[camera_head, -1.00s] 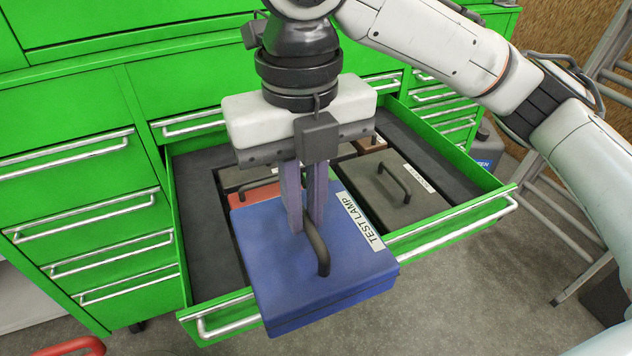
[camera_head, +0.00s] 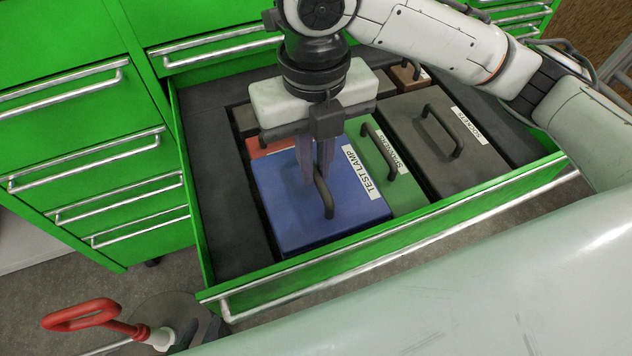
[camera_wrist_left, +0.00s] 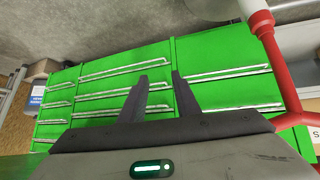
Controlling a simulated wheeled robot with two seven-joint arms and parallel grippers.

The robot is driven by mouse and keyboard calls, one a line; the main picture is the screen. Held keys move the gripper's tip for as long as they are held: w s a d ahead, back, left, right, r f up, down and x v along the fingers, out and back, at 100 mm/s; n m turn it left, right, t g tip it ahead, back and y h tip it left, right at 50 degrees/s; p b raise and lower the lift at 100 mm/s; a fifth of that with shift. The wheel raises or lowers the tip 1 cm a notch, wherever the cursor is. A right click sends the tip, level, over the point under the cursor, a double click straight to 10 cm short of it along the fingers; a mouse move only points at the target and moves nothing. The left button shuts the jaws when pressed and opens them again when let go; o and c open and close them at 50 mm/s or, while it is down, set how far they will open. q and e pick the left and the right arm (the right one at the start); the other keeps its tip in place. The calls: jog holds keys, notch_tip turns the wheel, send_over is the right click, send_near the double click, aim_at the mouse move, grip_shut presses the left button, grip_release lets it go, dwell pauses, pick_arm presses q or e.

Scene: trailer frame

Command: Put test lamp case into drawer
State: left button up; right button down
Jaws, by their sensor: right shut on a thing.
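The blue test lamp case (camera_head: 300,205), with its white "TEST LAMP" label, is inside the open green drawer (camera_head: 400,243), behind the drawer front and left of a green case. I cannot tell whether its underside rests on the drawer floor. My right gripper (camera_head: 323,180) points down and is shut on the case's dark handle. My left gripper (camera_wrist_left: 160,80) shows in the left wrist view with its two fingers apart and nothing between them, facing green drawer fronts.
In the drawer are a green spanners case (camera_head: 410,190), a grey sockets case (camera_head: 432,150) and a red case (camera_head: 268,147). Dark floor (camera_head: 225,200) is bare at the drawer's left. A red handle (camera_head: 80,314) stands at lower left. A red pole (camera_wrist_left: 270,50) is near my left gripper.

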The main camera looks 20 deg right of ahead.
notch_tip(320, 180, down, 2)
pick_arm(q)
jog(key=shift+w+d+r, duration=0.15)
jog(key=shift+w+r, duration=0.1)
jog(key=shift+w, duration=0.35)
pick_arm(e)
jog(key=shift+w+f, duration=0.1)
jog(key=shift+f, duration=1.55)
jog(key=c, duration=1.8)
grip_release()
jog(key=shift+f, duration=0.1)
pick_arm(q)
jog(key=shift+s+f, duration=0.1)
jog(key=shift+s, duration=0.1)
pick_arm(e)
notch_tip(320, 180, up, 12)
jog(key=shift+r+p, duration=0.15)
jog(key=shift+p, duration=0.5)
pick_arm(q)
jog(key=shift+s+a+r, duration=0.1)
jog(key=shift+a+r, duration=0.1)
jog(key=shift+r, duration=0.4)
